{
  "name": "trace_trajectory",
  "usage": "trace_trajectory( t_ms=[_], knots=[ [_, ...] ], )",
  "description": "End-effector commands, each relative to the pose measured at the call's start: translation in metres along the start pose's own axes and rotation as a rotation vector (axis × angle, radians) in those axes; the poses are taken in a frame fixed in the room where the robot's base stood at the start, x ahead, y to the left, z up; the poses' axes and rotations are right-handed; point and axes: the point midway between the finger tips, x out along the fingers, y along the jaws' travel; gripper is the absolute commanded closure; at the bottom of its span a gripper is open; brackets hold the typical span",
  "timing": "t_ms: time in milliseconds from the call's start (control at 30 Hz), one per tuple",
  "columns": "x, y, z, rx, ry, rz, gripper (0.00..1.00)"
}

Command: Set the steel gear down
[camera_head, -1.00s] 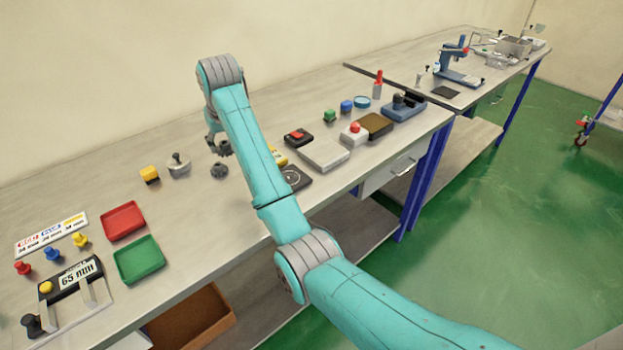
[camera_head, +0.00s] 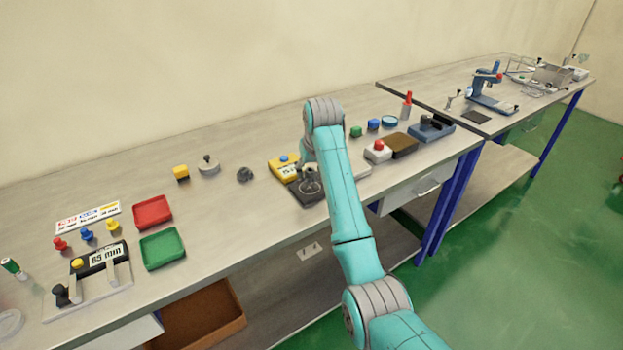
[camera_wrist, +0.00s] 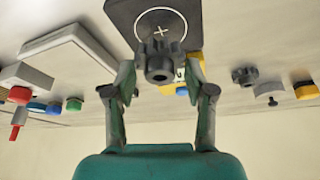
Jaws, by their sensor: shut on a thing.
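The steel gear (camera_wrist: 159,62), dark grey and toothed with a hub, is between the two fingers of my gripper (camera_wrist: 160,78) in the wrist view. My gripper is shut on it. In the wrist view the gear overlaps the near part of a dark square pad (camera_wrist: 124,14) marked with a white circle and cross. In the head view my gripper (camera_head: 311,182) is over the same pad (camera_head: 303,198), partly covering it. I cannot tell whether the gear touches the pad. A second dark gear-like piece (camera_head: 245,174) stands on the bench to the left.
A yellow device with a display (camera_head: 282,168) stands right behind the pad. A pale flat block (camera_wrist: 70,52) lies beside it, mostly behind my arm in the head view. A red-buttoned box (camera_head: 378,151) is farther right. Red (camera_head: 152,212) and green (camera_head: 163,249) trays lie left.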

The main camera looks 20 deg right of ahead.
Motion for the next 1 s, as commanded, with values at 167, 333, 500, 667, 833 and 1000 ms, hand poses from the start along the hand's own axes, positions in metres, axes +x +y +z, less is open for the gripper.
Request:
trace_trajectory(
  t_ms=[167, 333, 500, 667, 833, 1000],
  knots=[
    [0.022, 0.0, 0.01, 0.0, -0.003, 0.0, 0.92],
    [0.03, 0.0, 0.012, 0.0, 0.0, 0.0, 0.92],
    [0.03, 0.0, 0.012, 0.0, 0.0, 0.0, 0.92],
    [0.033, 0.0, 0.014, 0.0, -0.002, 0.0, 0.36],
    [0.032, 0.0, 0.014, 0.0, -0.002, 0.0, 0.21],
    [0.032, 0.0, 0.014, 0.0, -0.001, 0.0, 0.21]
  ],
)
